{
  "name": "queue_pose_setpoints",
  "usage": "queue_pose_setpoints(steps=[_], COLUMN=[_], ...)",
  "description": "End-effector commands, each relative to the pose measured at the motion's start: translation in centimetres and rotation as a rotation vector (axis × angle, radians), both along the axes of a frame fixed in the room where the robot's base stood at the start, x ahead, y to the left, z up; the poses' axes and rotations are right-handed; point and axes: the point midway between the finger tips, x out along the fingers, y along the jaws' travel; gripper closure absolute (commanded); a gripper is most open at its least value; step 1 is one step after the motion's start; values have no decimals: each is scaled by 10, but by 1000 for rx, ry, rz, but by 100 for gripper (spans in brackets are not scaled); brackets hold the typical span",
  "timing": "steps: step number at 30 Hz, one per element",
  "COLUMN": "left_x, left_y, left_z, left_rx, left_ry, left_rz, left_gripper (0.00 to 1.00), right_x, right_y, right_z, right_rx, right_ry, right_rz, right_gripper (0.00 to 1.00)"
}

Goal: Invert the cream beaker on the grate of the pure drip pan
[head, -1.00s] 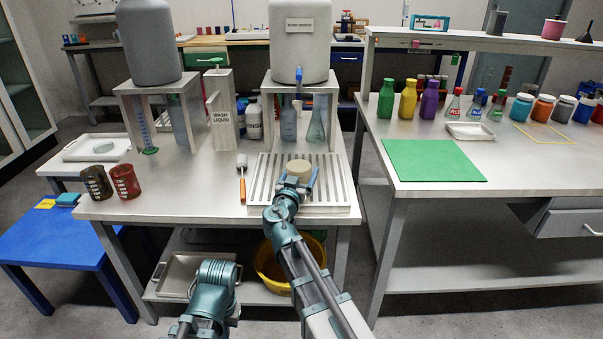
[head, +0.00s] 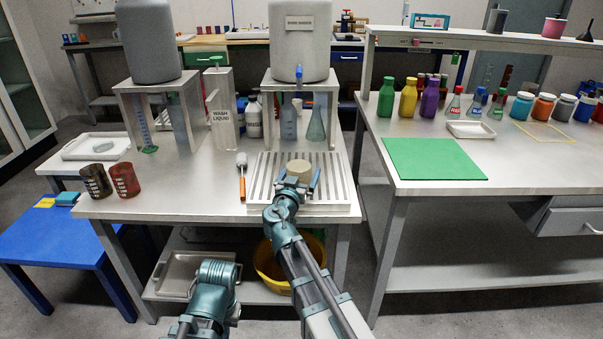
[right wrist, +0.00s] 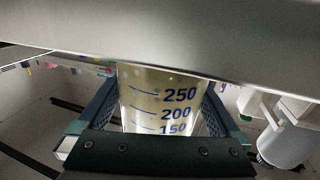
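The cream beaker (head: 299,166) stands upside down on the slatted grate of the drip pan (head: 262,178), its closed base up. In the right wrist view the beaker (right wrist: 160,100) shows blue marks, with 250 nearest the pale surface across the top of that picture. My right gripper (head: 298,181) is around the beaker at its near side, one finger on each side. The fingers look spread, with a small gap at the right finger in the head view. My left arm shows at the bottom; its gripper is out of sight.
A brush with an orange handle (head: 242,180) lies left of the pan. Brown and red beakers (head: 125,181) stand at the table's left. A stand with a large grey drum (head: 299,40) and its blue tap rises behind the grate. A green mat (head: 434,159) lies on the right table.

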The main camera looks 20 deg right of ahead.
Motion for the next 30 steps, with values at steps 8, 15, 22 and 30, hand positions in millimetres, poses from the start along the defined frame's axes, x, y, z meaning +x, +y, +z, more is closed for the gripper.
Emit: queue_pose_setpoints(steps=[8, 15, 22, 30], left_x=[0, 0, 0, 0], left_y=[0, 0, 0, 0], left_z=[0, 0, 0, 0], left_rx=[1, 1, 1, 1], left_ry=[0, 0, 0, 0], left_rz=[0, 0, 0, 0], left_gripper=[100, 100, 100, 100], right_x=[-3, -39, -82, -112], right_y=[2, 22, 47, 67], right_z=[0, 0, 0, 0], right_rx=[0, 0, 0, 0], right_ry=[0, 0, 0, 0], right_rz=[1, 4, 3, 1], right_gripper=[0, 0, 0, 0])
